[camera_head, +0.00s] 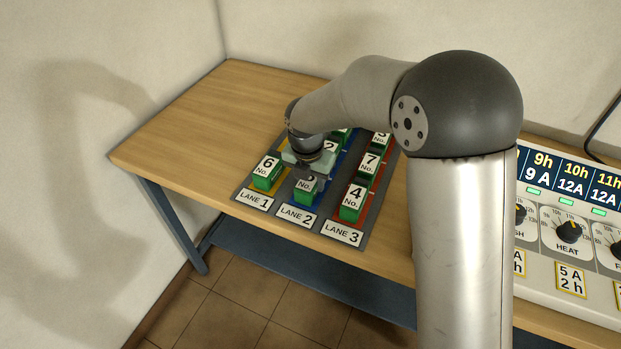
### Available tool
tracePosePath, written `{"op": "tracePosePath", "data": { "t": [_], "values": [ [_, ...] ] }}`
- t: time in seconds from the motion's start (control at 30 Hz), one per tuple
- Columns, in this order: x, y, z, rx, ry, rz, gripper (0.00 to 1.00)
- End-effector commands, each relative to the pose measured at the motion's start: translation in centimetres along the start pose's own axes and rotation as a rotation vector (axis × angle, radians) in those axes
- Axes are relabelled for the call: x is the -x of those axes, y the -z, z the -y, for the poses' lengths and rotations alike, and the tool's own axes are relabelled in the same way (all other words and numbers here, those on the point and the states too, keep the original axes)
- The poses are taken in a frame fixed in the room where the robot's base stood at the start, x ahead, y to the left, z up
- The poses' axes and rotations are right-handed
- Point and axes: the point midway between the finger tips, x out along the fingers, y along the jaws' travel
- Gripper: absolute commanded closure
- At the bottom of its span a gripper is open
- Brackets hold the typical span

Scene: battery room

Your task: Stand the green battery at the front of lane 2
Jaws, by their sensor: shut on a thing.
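My gripper (309,160) points down over lane 2 and is shut on a green battery (306,190). The battery has a white label reading "No." with a number partly hidden by the gripper. It is upright at the front of the blue lane 2, just behind the white LANE 2 sign (296,215). I cannot tell whether its base touches the mat (279,221). Another green battery (343,136) stands farther back in lane 2, partly hidden by my arm.
Battery No. 6 (267,174) stands in yellow lane 1. Batteries No. 4 (352,203) and No. 7 (370,166) stand in red lane 3, with another behind. A charger panel (566,232) with dials is at right. The wooden table (190,130) is clear on the left.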

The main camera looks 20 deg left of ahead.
Motion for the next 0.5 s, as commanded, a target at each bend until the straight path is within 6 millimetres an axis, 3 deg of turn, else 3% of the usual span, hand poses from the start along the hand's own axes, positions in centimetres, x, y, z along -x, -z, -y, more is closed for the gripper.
{"op": "tracePosePath", "data": {
  "t": [0.07,0.1,0.17,0.5],
  "values": [
    [-0.26,0.0,-0.01,0.0,-0.001,0.001,1.0],
    [-0.32,0.05,0.01,0.0,0.001,0.0,0.55],
    [-0.28,0.05,0.01,0.0,0.001,0.0,0.39],
    [0.13,0.0,0.0,0.0,0.0,0.0,0.39]
  ]
}}
